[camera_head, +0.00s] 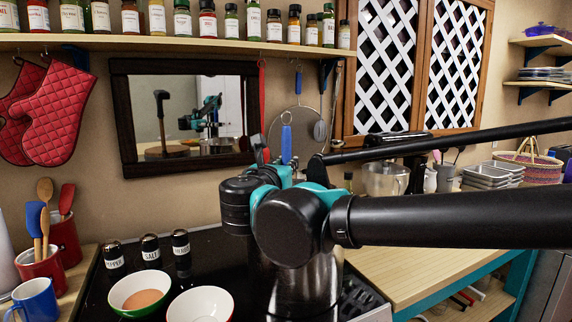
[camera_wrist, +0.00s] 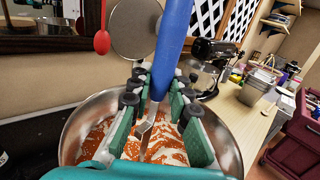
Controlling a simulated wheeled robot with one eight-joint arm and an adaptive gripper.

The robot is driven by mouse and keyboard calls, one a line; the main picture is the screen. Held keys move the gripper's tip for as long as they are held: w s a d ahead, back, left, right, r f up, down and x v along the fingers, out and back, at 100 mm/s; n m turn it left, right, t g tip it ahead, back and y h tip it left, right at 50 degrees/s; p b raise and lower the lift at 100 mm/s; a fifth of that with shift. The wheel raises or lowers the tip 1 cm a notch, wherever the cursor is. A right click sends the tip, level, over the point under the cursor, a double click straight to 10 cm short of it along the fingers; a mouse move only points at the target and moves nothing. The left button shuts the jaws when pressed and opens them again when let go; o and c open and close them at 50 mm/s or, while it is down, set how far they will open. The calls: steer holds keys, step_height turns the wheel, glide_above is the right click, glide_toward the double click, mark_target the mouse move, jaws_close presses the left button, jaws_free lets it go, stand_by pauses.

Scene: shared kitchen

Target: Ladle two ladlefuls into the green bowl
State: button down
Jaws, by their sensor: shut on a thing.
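My gripper (camera_wrist: 158,108) is shut on the blue-handled ladle (camera_wrist: 172,45), with the handle standing up between the fingers. The handle also shows above my arm in the head view (camera_head: 286,143). Below the fingers is a steel pot (camera_wrist: 228,148) holding orange-and-white food. The ladle's metal stem runs down toward the food; its scoop is hidden. In the head view my arm hides most of the pot. The green bowl (camera_head: 118,302), at lower left, has a white inside and some orange food in it.
A second white-lined bowl (camera_head: 202,305) looks empty beside the green one. Several black shakers (camera_head: 150,248) stand behind the bowls. A red crock (camera_head: 42,272) of utensils and a blue mug (camera_head: 35,299) are at left. The wooden counter (camera_head: 405,270) at right has free room.

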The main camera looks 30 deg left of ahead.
steer(key=shift+r, duration=0.15)
steer(key=shift+r, duration=8.4)
steer(key=shift+w, duration=0.1)
